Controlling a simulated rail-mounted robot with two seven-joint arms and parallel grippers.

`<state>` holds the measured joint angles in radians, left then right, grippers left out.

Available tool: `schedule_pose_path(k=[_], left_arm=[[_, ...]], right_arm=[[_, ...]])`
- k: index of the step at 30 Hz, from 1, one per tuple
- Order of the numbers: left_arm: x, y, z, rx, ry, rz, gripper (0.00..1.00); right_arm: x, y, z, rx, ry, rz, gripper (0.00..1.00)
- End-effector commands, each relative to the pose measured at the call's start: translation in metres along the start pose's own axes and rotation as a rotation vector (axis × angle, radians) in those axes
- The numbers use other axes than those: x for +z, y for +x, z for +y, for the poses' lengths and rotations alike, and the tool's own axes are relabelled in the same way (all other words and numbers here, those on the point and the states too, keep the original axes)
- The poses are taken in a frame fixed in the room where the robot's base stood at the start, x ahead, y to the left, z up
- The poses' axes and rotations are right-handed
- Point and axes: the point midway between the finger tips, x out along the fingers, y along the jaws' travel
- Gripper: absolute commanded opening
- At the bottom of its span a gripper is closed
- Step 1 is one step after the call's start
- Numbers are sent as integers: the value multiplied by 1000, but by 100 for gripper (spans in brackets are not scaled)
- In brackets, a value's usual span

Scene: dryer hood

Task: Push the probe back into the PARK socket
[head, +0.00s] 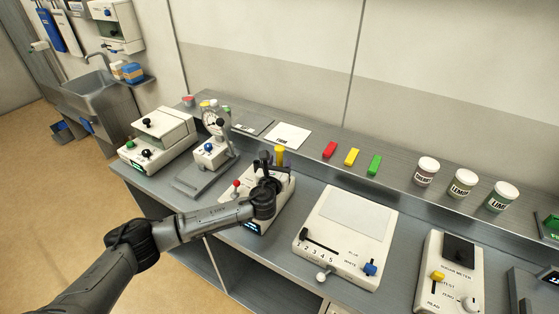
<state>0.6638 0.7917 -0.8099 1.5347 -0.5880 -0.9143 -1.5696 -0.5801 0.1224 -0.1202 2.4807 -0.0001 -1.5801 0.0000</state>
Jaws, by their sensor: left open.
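A white device (282,207) with a red-knobbed lever (236,184) and a small lit display stands mid-bench. A yellow upright piece (279,154) stands at its rear; it may be the probe's handle, but I cannot tell. My left gripper (271,180) is over this device, open, just in front of the yellow piece. Whether it touches anything is unclear. The gripper hides much of the device's top, and I cannot make out a PARK label or socket. My right gripper is out of view.
A white slider box (345,236) with a blue knob is close on the right, and a meter (449,272) stands beyond it. A dial gauge stand (212,146) is to the left. Red, yellow and green blocks (352,157) and jars (463,183) line the rear ledge.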

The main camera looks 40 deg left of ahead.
Motion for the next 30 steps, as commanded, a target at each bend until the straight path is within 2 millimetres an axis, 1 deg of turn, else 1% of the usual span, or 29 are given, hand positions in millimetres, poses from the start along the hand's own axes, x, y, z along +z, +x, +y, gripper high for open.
schedule_pose_path(k=[1, 6, 9, 16, 30], left_arm=[[0, 7, 1, 2, -1, -1, 52], [0, 22, 0, 0, -1, 1, 52], [0, 25, 0, -1, -1, 2, 52], [0, 25, 0, -1, -1, 2, 52], [0, 25, 0, -1, 0, 1, 7]], right_arm=[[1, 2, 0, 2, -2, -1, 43], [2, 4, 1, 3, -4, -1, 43], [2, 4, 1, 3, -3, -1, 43], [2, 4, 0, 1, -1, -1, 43], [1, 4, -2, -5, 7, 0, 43]])
